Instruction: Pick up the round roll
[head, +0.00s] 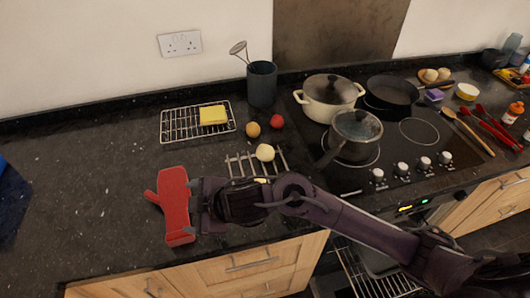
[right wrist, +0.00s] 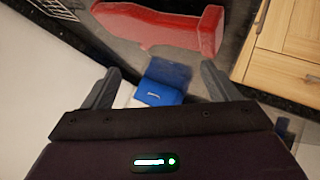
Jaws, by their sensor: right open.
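A pale round item (head: 265,152), which looks like the round roll, sits on a small wire rack (head: 238,165) in the head view. A brown round item (head: 253,130) lies just behind it, so I cannot be fully sure which is the roll. My right gripper (head: 194,205) is at the counter's front, left of and nearer than the rack, beside a red oven mitt (head: 174,203). In the right wrist view its fingers (right wrist: 158,88) are apart with nothing between them; the mitt (right wrist: 165,25) shows beyond. My left gripper is not in view.
A larger rack (head: 180,124) holds a yellow sponge-like block (head: 213,115). A red round item (head: 277,121) and a utensil pot (head: 262,84) stand behind. A lidded pot (head: 330,97) and saucepan (head: 354,135) are right. The left counter is mostly clear.

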